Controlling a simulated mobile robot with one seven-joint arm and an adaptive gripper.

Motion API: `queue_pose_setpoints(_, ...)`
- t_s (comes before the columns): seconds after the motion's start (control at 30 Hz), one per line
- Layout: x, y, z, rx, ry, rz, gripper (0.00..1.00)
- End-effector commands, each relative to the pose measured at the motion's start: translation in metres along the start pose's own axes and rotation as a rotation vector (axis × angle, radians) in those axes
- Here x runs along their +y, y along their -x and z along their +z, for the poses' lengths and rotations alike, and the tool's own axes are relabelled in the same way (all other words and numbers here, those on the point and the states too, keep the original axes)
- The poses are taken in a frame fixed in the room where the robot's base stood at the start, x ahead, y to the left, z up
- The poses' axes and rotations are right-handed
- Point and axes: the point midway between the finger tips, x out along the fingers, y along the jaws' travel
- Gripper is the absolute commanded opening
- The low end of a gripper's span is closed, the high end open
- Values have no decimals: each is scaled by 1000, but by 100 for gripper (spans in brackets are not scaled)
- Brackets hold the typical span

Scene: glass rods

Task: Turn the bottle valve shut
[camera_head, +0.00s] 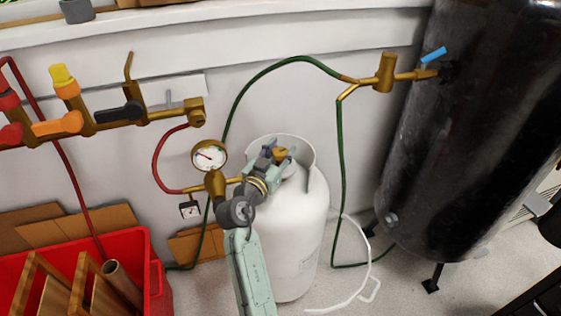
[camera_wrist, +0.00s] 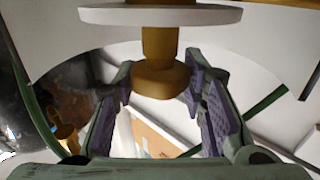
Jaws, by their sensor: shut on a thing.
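The bottle is a white gas cylinder (camera_head: 300,235) standing on the floor against the wall, with a round collar at its top. Its brass valve (camera_head: 283,154) shows beside my gripper (camera_head: 268,160) at the collar. In the wrist view, the brass valve knob (camera_wrist: 160,78) sits between the two purple-padded fingers of my gripper (camera_wrist: 161,92), with a brass stem and a pale disc above it. My gripper is shut on the knob. The fingers and wrist hide part of the valve in the head view.
A pressure gauge (camera_head: 209,155) on brass fittings stands just left of my wrist. Green hoses (camera_head: 340,180) run above and right of the bottle. A large black tank (camera_head: 470,130) stands at right. A red crate (camera_head: 150,262) is at lower left.

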Motion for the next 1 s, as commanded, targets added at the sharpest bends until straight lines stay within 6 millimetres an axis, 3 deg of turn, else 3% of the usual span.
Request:
queue_pose_setpoints(0.03, -4, 0, 7, 6, -2, 29, 10)
queue_pose_setpoints(0.3, -2, 0, 3, 2, -3, 215, 10)
queue_pose_setpoints(0.7, 0, 1, 0, -1, -5, 248, 10)
queue_pose_setpoints(0.73, 0, 1, 0, -1, -5, 248, 39)
queue_pose_setpoints(1.0, 0, 1, 0, 0, -5, 248, 57)
